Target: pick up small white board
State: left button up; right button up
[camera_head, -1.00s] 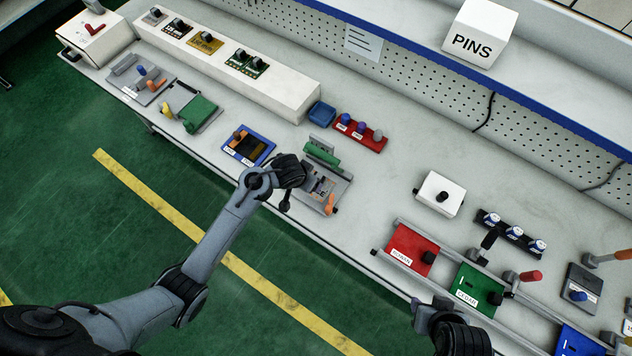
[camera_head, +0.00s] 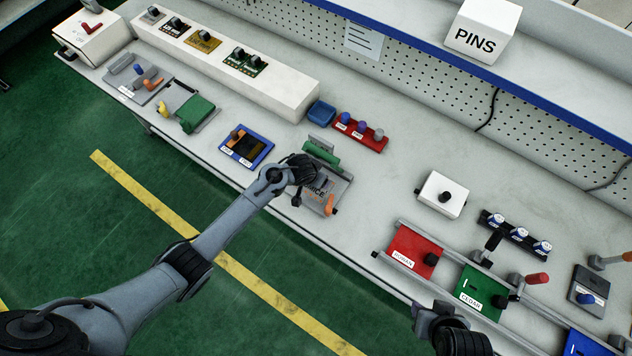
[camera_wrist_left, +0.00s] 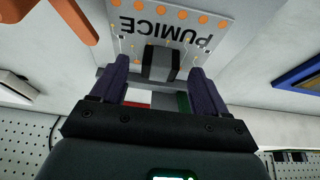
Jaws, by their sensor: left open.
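A small white board (camera_wrist_left: 185,18) with orange dots, fine traces and upside-down PUMICE lettering lies in a grey fixture (camera_head: 340,182). The board's black knob (camera_wrist_left: 160,62) stands between the two purple fingers of my left gripper (camera_wrist_left: 160,72). The gripper is open, with a gap on each side of the knob. In the head view my left gripper (camera_head: 303,178) is over the fixture and hides part of the board (camera_head: 318,194). My right gripper (camera_head: 432,318) is at the bottom, near the bench's front edge; its jaws are not clear.
The fixture has a green bar (camera_head: 321,153) behind and an orange lever (camera_head: 330,205) at its front. A blue-framed fixture (camera_head: 247,146) is to the left, a red rack (camera_head: 358,132) behind. A white block with a black knob (camera_head: 430,198) stands right. Bench between is clear.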

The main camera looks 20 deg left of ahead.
pick_arm(q)
jog(key=shift+w+f, duration=0.15)
jog(key=shift+f, duration=0.3)
grip_shut()
jog(key=shift+r, duration=0.15)
jog(key=shift+r, duration=0.7)
jog(key=s+a, duration=0.2)
jog(key=s, duration=0.7)
jog(key=s+a, duration=0.1)
jog(key=s, duration=0.7)
jog(key=shift+s+a+p, duration=0.35)
jog(key=shift+p, duration=0.1)
